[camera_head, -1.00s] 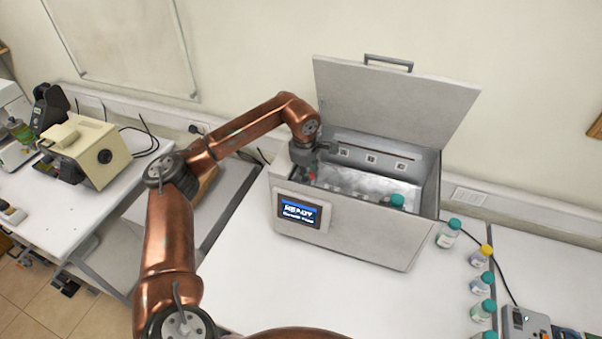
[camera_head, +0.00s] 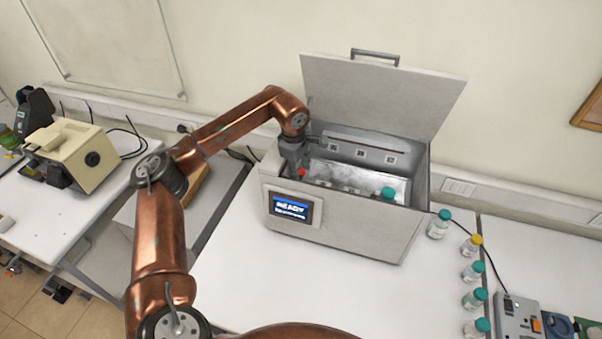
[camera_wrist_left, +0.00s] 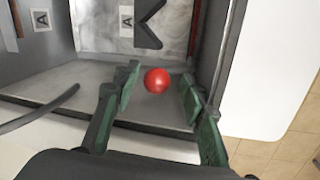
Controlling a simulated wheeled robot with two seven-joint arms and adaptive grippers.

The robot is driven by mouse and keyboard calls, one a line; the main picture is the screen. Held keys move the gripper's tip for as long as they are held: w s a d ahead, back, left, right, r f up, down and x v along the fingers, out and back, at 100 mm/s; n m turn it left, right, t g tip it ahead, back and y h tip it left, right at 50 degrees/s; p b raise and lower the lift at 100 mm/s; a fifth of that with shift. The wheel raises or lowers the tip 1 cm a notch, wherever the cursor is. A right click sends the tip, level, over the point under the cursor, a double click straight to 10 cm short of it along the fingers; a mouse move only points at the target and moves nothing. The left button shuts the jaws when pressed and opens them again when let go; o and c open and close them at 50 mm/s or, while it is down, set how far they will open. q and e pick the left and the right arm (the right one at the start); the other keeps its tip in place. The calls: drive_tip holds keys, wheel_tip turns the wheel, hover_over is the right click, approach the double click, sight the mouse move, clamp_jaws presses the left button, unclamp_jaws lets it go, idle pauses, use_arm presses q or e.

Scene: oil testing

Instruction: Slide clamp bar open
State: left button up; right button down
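A grey box-shaped machine (camera_head: 345,232) stands on the white table with its lid (camera_head: 380,98) raised. A red ball-shaped knob (camera_head: 301,173) shows inside its left end, and it also shows in the left wrist view (camera_wrist_left: 156,80). My left gripper (camera_head: 299,170) reaches down into that end. In the left wrist view, its green-padded fingers (camera_wrist_left: 157,97) are open, one on each side of the knob, with gaps showing. A dark notched piece (camera_wrist_left: 148,25) lies beyond the knob; I cannot tell whether it is the clamp bar. My right gripper is out of view.
A teal-capped bottle (camera_head: 388,194) stands inside the machine. Several capped bottles, one with a yellow cap (camera_head: 471,246), line the table to the right. The machine's front wall and raised lid bound the space around the gripper. A beige device (camera_head: 72,152) sits on the left table.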

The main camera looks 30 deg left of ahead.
use_arm(q)
wheel_tip(320, 180, up, 11)
drive_tip(key=s, duration=0.2)
drive_tip(key=shift+f, duration=0.15)
idle(0.4)
